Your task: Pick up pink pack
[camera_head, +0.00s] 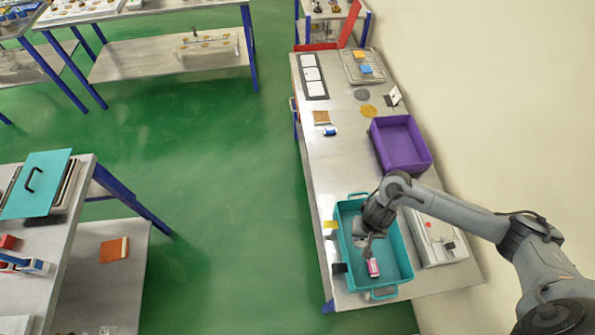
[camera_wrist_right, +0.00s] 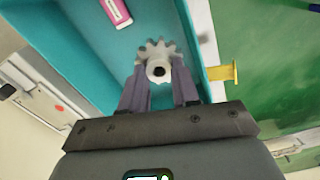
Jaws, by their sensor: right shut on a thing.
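The pink pack (camera_head: 373,267) lies in the teal tray (camera_head: 404,262), towards the tray's front end. It also shows at the top of the right wrist view (camera_wrist_right: 116,11). My right gripper (camera_head: 369,238) reaches down into the tray, just behind the pack and apart from it. In the right wrist view its two fingers (camera_wrist_right: 159,88) are shut on a grey toothed gear (camera_wrist_right: 159,61). I cannot tell whether the gear touches the tray floor. My left gripper is not in view.
A purple bin (camera_head: 428,161) stands on the table behind the teal tray. A white board with small parts (camera_head: 428,240) lies right of the tray, under my right arm.

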